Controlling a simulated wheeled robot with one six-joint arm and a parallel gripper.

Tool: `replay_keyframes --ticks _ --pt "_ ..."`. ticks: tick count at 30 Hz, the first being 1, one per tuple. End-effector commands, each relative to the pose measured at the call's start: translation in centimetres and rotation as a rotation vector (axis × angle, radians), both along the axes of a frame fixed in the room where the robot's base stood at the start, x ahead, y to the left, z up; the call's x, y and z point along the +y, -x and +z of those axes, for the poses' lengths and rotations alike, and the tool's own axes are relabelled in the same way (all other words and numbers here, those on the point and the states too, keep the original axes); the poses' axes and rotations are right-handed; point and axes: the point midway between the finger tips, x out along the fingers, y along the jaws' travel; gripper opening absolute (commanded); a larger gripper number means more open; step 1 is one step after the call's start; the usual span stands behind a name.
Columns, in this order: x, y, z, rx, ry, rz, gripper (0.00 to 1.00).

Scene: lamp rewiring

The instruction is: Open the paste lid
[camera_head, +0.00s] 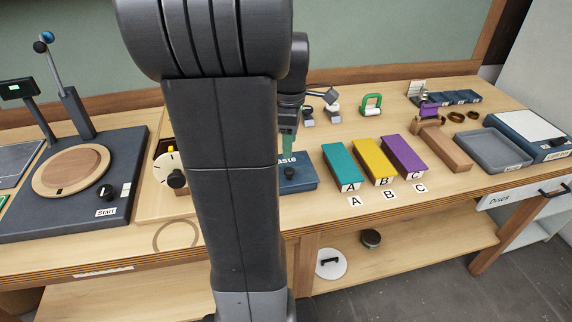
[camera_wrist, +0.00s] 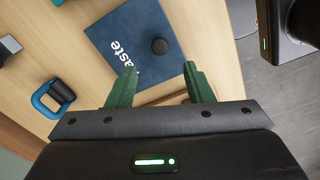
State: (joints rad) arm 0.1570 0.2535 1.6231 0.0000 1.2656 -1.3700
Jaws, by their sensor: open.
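The paste box is dark blue with a flat lid, white lettering ending in "aste" and a round black knob. In the head view the lid (camera_head: 301,184) is partly hidden behind my arm. In the wrist view the lid (camera_wrist: 112,35) lies flat, with its knob (camera_wrist: 159,46) beyond the fingertips. My gripper (camera_wrist: 160,68) has two green fingers, apart and empty, with the knob roughly in line with the gap between them. In the head view my gripper (camera_head: 288,150) is just above the back part of the box. The lid looks closed.
Teal (camera_head: 341,165), yellow (camera_head: 373,160) and purple (camera_head: 404,155) blocks stand right of the box. A turntable station (camera_head: 72,172) is at left. Bare table lies in front of the box.

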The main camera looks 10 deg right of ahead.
Motion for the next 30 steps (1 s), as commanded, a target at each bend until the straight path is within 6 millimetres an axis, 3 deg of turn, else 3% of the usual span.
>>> replay_keyframes --ticks 6,12,25,30 --pt "0.0 0.1 -4.8 0.004 0.000 0.000 0.47" --pt "0.0 0.0 -7.4 0.002 -0.001 -0.001 0.47" --pt "0.0 0.0 -8.3 -0.001 0.000 -0.001 0.47" --pt "0.0 0.0 -8.3 -0.001 0.000 -0.001 0.13"
